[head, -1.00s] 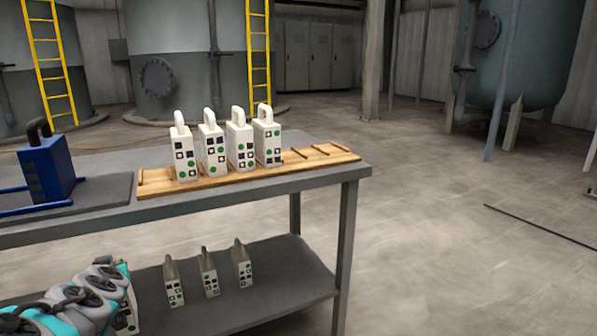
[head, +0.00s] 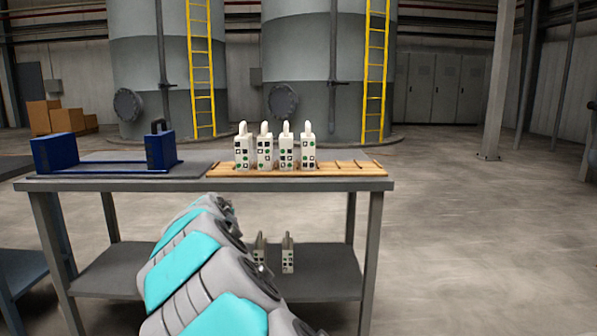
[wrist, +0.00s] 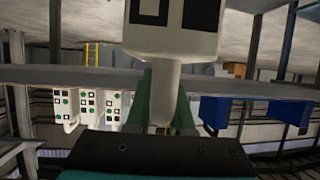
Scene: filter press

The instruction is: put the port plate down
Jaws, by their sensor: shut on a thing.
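My gripper (wrist: 162,104), with green fingers, is shut on the handle of a white port plate (wrist: 172,38) with black square marks in the wrist view. That view is upside down, and the plate's far end is cut off by the frame edge. The gripper and held plate do not show in the head view, where my arm fills the lower middle. Several white port plates (head: 287,152) stand upright in the left part of a wooden rack (head: 350,168) on the bench. The rack's slots to their right are empty.
A blue press frame (head: 160,150) with a second blue block (head: 58,153) stands on the bench top (head: 300,183) at left. White plates (head: 288,254) stand on the lower shelf (head: 325,272), partly behind my arm. Floor right of the bench is clear.

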